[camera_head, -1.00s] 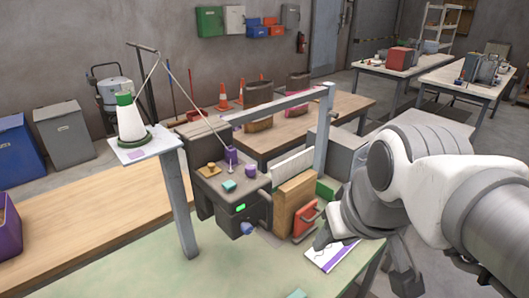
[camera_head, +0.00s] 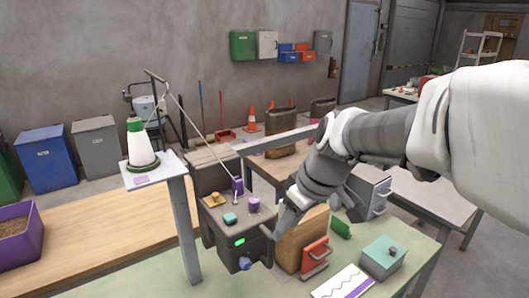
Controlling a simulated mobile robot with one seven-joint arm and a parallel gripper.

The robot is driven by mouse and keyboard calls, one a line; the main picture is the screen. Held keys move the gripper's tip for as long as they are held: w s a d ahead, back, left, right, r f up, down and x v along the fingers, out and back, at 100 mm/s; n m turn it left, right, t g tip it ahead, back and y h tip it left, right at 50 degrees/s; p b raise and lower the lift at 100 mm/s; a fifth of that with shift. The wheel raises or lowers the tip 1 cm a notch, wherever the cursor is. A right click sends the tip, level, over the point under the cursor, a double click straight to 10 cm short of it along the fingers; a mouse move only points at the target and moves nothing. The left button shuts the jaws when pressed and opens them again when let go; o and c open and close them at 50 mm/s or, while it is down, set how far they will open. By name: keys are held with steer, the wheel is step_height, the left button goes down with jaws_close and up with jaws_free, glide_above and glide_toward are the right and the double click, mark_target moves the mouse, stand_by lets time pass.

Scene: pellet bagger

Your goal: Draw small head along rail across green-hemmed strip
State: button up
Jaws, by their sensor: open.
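The small head looks to be the grey machine box (camera_head: 222,222) with a green display, a blue knob and purple parts on top. Thread runs to it from a white cone (camera_head: 141,150) on a post. The grey rail (camera_head: 275,141) spans behind it and passes behind my arm. My gripper (camera_head: 283,218) is open, pointing down at the box's right side, above the brown board. I cannot tell whether it touches the box or its handle. A green piece (camera_head: 340,228) shows right of the board; I cannot tell whether it belongs to the green-hemmed strip.
A purple bin (camera_head: 18,238) is far left. The wooden bench top between is clear.

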mark_target(273, 247)
steer(key=x, duration=1.2)
steer(key=shift+d+f, duration=0.1)
jaws_close()
stand_by(1.0)
